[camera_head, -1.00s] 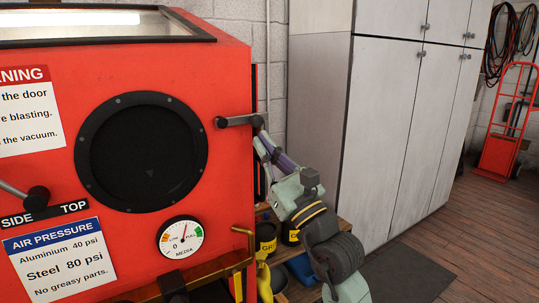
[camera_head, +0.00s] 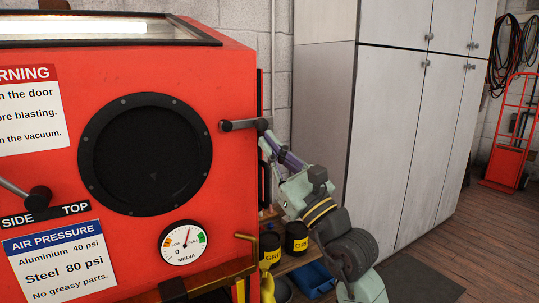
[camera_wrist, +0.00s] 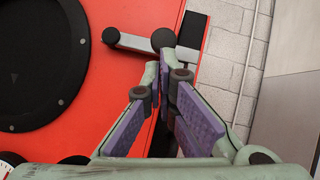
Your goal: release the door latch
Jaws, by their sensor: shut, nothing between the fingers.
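A grey lever latch (camera_head: 243,125) with a dark round knob (camera_head: 262,123) sits at the upper right edge of the red blasting cabinet's front (camera_head: 228,75). The lever lies nearly level, its knob end pointing right past the edge. In the wrist view the lever (camera_wrist: 138,43) and knob (camera_wrist: 164,39) show just beyond the fingers. My gripper (camera_head: 264,137) is shut and empty, its tips right below the knob. It also shows in the wrist view (camera_wrist: 166,62), with purple finger pads. I cannot tell whether the tips touch the knob.
A second lever with a black knob (camera_head: 39,197) is on the cabinet's left front. A round black port (camera_head: 145,153) and a media gauge (camera_head: 184,241) are near. Black tubs (camera_head: 296,238) stand on a low shelf right of the cabinet. Tall grey lockers (camera_head: 395,140) stand behind my arm.

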